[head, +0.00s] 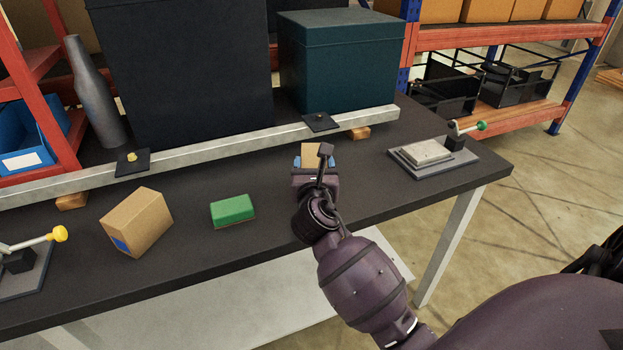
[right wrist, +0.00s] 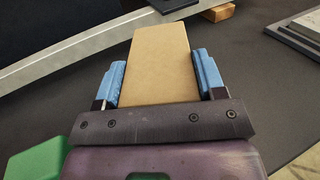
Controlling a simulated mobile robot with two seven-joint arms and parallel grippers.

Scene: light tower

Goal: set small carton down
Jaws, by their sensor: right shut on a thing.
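The small carton (right wrist: 158,62) is tan and sits between the blue fingers of my right gripper (right wrist: 160,85) in the right wrist view. The fingers are shut on its two sides. In the head view the small carton (head: 314,153) shows just beyond my right gripper (head: 315,163), over the dark table (head: 270,262) and in front of the metal rail. My gripper hides its lower part, so I cannot tell whether it touches the table. My left gripper is not in view.
A larger tan carton (head: 137,222) and a green block (head: 232,210) stand to the left. A metal rail (head: 220,147) runs along the back, before dark boxes (head: 340,65). A clamp fixture with a green knob (head: 433,155) is at the right, one with a yellow knob (head: 25,262) at the left.

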